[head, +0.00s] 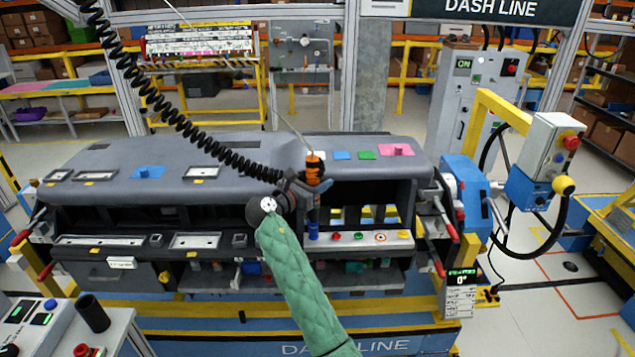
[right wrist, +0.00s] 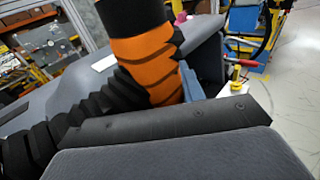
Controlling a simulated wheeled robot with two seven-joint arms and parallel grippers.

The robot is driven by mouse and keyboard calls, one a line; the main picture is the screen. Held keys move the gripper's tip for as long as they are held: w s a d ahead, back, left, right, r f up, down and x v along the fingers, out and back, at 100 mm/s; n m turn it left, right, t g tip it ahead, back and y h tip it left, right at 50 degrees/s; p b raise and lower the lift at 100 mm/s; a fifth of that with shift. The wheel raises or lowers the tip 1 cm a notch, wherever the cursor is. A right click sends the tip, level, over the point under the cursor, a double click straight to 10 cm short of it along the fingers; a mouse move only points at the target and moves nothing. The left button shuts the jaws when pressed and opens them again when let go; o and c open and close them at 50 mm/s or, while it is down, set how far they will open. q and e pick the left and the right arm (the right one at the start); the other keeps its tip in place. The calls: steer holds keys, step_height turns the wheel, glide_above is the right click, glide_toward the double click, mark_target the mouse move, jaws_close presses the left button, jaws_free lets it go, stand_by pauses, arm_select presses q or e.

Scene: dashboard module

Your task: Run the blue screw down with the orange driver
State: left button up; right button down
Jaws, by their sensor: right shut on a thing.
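The orange driver (head: 314,168) has an orange and black body and stands roughly upright in front of the dashboard module. My right gripper (head: 315,187) is shut on it; in the right wrist view the orange and black body (right wrist: 147,62) rises beyond the dark finger. A blue piece (head: 313,232), apparently the blue screw, stands at the left end of a row on the pale ledge. The driver's lower end is directly above it. I cannot tell whether the tip touches the screw. My left gripper is out of view.
A black coiled cord (head: 172,105) hangs from upper left to the driver. Red (head: 337,237), green (head: 358,237) and yellow (head: 404,235) pieces line the ledge to the right. The grey dashboard (head: 230,152) overhangs the ledge. A yellow frame (head: 505,105) stands at right.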

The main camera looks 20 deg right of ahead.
steer(key=shift+f, duration=0.8)
stand_by(1.4)
steer(key=shift+p, duration=1)
stand_by(1.1)
steer(key=shift+f, duration=0.2)
stand_by(0.7)
steer(key=shift+f, duration=0.3)
stand_by(1.6)
